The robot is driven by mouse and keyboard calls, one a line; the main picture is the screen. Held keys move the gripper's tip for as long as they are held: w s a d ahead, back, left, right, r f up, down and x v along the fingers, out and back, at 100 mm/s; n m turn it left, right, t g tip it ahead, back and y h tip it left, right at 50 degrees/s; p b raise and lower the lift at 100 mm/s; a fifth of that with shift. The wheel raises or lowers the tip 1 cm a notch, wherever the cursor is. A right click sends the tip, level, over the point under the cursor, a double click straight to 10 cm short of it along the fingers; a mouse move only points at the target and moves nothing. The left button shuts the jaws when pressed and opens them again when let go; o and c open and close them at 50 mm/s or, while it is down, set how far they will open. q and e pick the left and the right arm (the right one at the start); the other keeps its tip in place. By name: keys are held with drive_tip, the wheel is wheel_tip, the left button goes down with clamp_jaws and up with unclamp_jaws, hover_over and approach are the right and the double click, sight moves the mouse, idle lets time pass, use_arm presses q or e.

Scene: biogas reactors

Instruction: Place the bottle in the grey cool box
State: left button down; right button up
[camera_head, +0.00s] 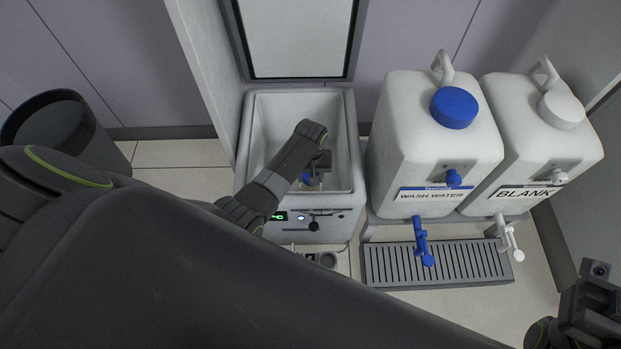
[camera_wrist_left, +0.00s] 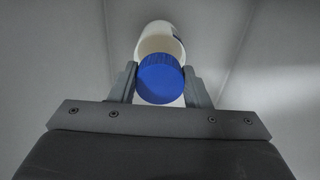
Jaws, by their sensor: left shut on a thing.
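The grey cool box (camera_head: 247,175) stands open in the head view, its lid (camera_head: 300,38) raised at the back. My left gripper (camera_head: 318,172) reaches down inside its walls and is shut on the bottle. Only a bit of the bottle (camera_head: 311,181) shows beside the gripper in the head view. In the left wrist view the bottle (camera_wrist_left: 160,78), white with a blue ribbed cap, sits between the two fingers, cap towards the camera. Whether its base touches the box floor is not clear. My right gripper (camera_head: 590,310) is partly in view at the lower right corner, jaws unclear.
Right of the box stand two white containers, WASH WATER (camera_head: 425,140) with blue cap and tap, and BLANK (camera_head: 540,130) with white ones. A slotted drip tray (camera_head: 375,265) lies below them. A dark bin (camera_head: 55,112) stands at the left. The box interior looks otherwise empty.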

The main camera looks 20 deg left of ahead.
use_arm(q)
drive_tip(key=shift+f, duration=0.4)
drive_tip(key=shift+r, duration=0.1)
drive_tip(key=shift+f, duration=0.2)
drive_tip(key=c, duration=0.8)
unclamp_jaws()
